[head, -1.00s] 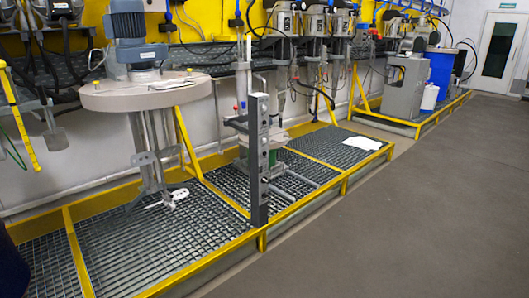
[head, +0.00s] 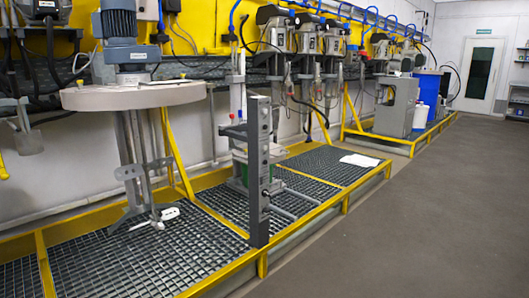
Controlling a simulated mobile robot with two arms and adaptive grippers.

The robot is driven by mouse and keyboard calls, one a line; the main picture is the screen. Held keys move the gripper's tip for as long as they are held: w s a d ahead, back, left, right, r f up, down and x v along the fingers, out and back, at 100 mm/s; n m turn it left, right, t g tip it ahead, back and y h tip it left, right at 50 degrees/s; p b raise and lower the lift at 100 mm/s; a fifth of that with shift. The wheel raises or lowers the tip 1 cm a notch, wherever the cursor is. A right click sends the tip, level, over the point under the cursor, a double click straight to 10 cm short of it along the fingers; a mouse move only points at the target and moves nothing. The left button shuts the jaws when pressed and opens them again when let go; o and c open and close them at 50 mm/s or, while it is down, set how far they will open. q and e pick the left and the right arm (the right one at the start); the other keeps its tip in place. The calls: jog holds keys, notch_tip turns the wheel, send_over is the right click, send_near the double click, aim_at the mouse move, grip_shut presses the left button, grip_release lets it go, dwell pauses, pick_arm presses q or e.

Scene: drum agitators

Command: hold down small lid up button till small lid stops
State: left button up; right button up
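A large round beige lid (head: 133,96) with a blue motor (head: 120,30) on top hangs at the left, its stirrer shafts reaching down to the grating. To its right is a smaller agitator station with a green part (head: 238,172) low down, partly hidden behind a dark grey upright post (head: 259,200). I cannot tell which part is the small lid. Small marks show on the post's face, but no up button can be made out at this distance. Neither of my grippers is in view.
A yellow-edged grating platform (head: 130,262) runs along the wall, with a white sheet (head: 360,160) on it. A grey cabinet (head: 396,107) and blue drum (head: 428,90) stand farther back. The grey floor (head: 430,220) at right is clear, up to a white door (head: 478,72).

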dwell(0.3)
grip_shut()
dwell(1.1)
